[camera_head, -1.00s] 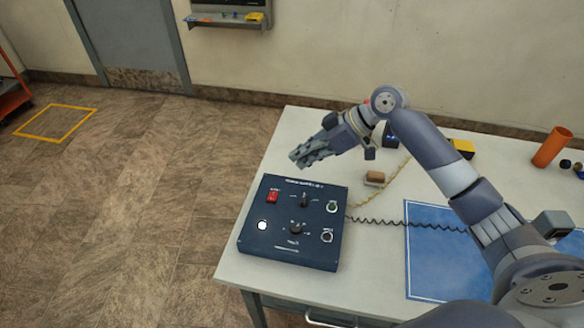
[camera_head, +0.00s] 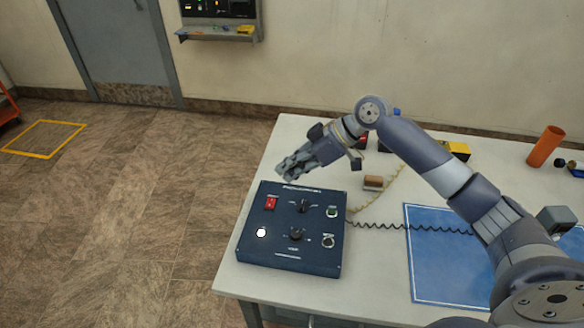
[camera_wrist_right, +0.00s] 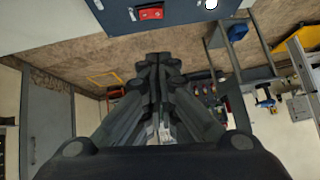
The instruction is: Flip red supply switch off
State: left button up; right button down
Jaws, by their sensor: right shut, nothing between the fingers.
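The red supply switch (camera_head: 270,202) is a small red rocker at the upper left of the dark blue control box (camera_head: 290,265), which lies on the white table. In the right wrist view the red switch (camera_wrist_right: 151,13) shows near the top edge, on the box's face (camera_wrist_right: 120,17). My right gripper (camera_head: 281,172) is shut and empty, above the table just beyond the box's far edge, close to the switch side. It appears apart from the box. In the wrist view its fingers (camera_wrist_right: 155,65) are together, below the switch in the picture. My left gripper is not in view.
The box also carries two black knobs, a white round light (camera_head: 261,232) and two round sockets. A coiled black cable runs right to a blue mat (camera_head: 440,275). A brown block (camera_head: 373,183), an orange cylinder (camera_head: 545,146) and a yellow item (camera_head: 457,149) stand on the table.

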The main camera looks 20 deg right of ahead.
aim_at(272, 204)
jog(key=p+x, duration=0.1)
jog(key=x, duration=0.5)
jog(key=shift+r, duration=0.15)
jog(key=f, duration=0.1)
jog(key=f+p, duration=0.1)
jog(key=f, duration=0.1)
jog(key=shift+a+f, duration=0.3)
jog(key=shift+a, duration=0.05)
jog(key=shift+f, duration=0.5)
jog(key=shift+s, duration=0.1)
jog(key=shift+s+a+f, duration=0.1)
jog(key=shift+s+f, duration=0.05)
jog(key=shift+f, duration=0.35)
jog(key=shift+s+r, duration=0.1)
jog(key=shift+b, duration=0.3)
